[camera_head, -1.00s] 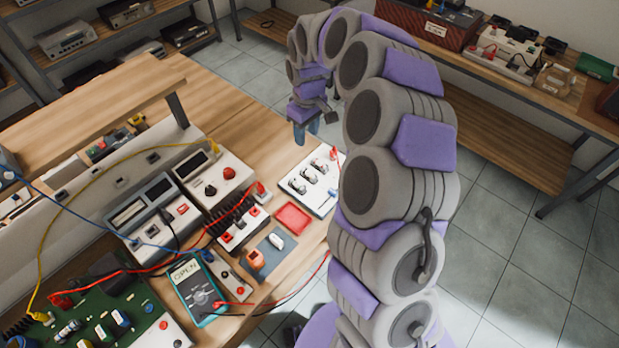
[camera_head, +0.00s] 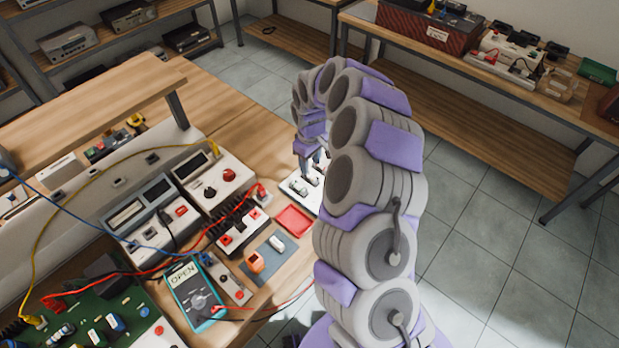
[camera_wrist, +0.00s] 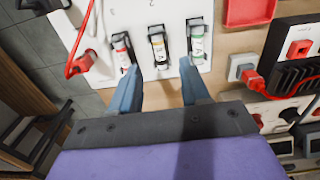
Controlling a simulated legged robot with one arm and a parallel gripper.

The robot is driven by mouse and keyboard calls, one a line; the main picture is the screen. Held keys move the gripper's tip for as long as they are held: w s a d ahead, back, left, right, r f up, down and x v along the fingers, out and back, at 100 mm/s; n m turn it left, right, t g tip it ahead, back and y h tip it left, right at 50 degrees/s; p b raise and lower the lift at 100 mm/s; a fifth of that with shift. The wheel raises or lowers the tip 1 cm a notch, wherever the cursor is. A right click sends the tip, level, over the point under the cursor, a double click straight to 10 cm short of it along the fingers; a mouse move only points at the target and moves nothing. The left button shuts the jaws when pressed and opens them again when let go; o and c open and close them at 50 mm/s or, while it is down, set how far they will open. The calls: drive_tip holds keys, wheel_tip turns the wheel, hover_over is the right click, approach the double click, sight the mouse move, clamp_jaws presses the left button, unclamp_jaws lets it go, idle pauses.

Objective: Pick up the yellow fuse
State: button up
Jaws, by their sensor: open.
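The white fuse panel (camera_wrist: 100,20) holds three fuses in clips in the wrist view. The fuse with a yellow band (camera_wrist: 158,48) is in the middle, between a red-banded fuse (camera_wrist: 122,48) and a green-banded fuse (camera_wrist: 197,44). My gripper (camera_wrist: 160,70) is open and empty. Its two fingers point at the panel, one on each side of the yellow fuse's line, with the fuse showing in the gap beyond the tips. In the head view my gripper (camera_head: 314,162) is over the panel (camera_head: 294,188) and partly hides the fuses.
A red tray (camera_head: 294,220) lies beside the panel. A blue mat (camera_head: 262,262) with an orange and a white part, a multimeter (camera_head: 194,290) and bench instruments (camera_head: 215,185) stand nearby. A red lead (camera_wrist: 82,62) plugs in at the panel's left in the wrist view.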

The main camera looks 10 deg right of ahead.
sight(310, 175)
drive_tip(key=shift+f+b, duration=0.85)
drive_tip(key=shift+f, duration=1.9)
drive_tip(key=shift+r, duration=0.1)
clamp_jaws()
